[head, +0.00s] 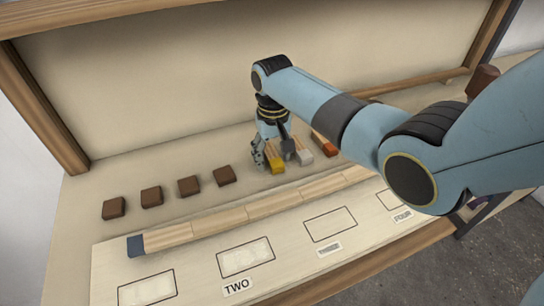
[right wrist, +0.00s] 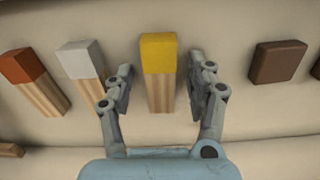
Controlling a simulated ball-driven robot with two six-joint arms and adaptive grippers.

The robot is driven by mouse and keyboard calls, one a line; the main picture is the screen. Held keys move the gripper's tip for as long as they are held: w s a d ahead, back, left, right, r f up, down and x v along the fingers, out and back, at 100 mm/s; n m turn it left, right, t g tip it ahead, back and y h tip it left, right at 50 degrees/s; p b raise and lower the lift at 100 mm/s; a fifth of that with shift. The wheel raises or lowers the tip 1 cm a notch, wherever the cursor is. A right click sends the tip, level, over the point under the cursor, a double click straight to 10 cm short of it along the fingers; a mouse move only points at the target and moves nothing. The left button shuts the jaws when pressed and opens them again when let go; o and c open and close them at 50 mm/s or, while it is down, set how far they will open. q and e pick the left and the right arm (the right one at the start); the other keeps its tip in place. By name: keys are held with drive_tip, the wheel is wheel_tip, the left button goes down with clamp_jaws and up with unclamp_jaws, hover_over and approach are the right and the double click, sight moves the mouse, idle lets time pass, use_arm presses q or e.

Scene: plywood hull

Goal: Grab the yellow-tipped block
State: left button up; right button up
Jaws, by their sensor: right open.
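The yellow-tipped block (head: 277,164) lies on the beige shelf in the head view, its wooden part partly hidden by my gripper. In the right wrist view the yellow-tipped block (right wrist: 158,75) lies between the two fingers, yellow end pointing away from the gripper. My right gripper (head: 273,155) is open, reaching down over it; in the wrist view its fingers (right wrist: 158,85) stand on either side of the block, with a gap on both sides. The left finger is close to the white-tipped block. My left gripper is not in view.
A white-tipped block (right wrist: 84,66) and an orange-tipped block (right wrist: 32,80) lie beside it. Several brown squares (head: 189,186) sit to its left in the head view. A row of wooden blocks with a blue end (head: 135,245) lies in front, above a board with labelled outlines (head: 246,256).

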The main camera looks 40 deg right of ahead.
clamp_jaws()
idle(0.3)
